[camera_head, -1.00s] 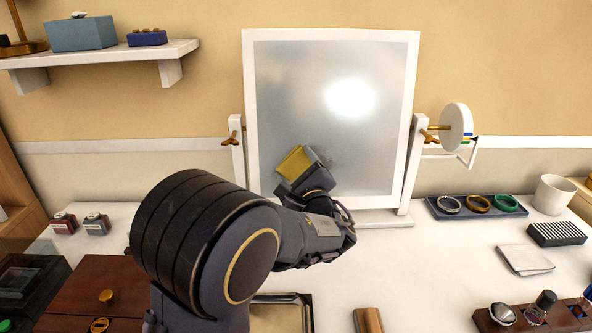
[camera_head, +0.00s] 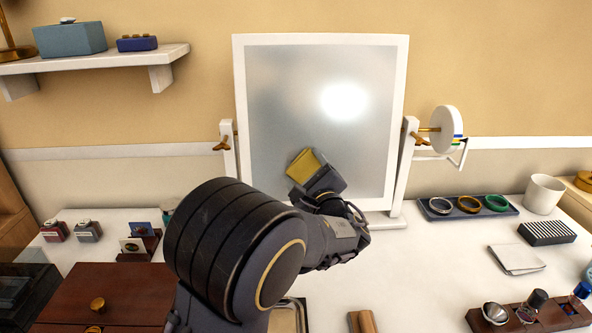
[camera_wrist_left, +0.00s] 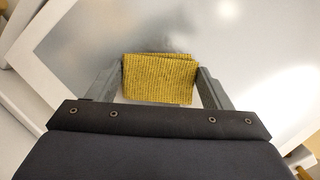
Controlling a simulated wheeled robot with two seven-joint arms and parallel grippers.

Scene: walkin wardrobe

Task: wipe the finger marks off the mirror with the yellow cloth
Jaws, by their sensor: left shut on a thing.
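The mirror (camera_head: 290,90) stands upright in a white frame on the table, its glass greyish with a bright glare spot. My left gripper (camera_head: 312,172) is shut on the folded yellow cloth (camera_head: 302,163) in front of the lower middle of the glass. In the left wrist view the cloth (camera_wrist_left: 158,78) spans between the two fingers, with the mirror glass (camera_wrist_left: 105,40) beyond it. I cannot tell whether the cloth touches the glass. My right gripper is not in view.
A white round disc (camera_head: 446,129) sticks out at the mirror's right. A tray of rings (camera_head: 467,206), a white cup (camera_head: 543,194) and a folded white cloth (camera_head: 516,259) lie right. A wooden box (camera_head: 110,295) stands front left. A wall shelf (camera_head: 95,57) hangs upper left.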

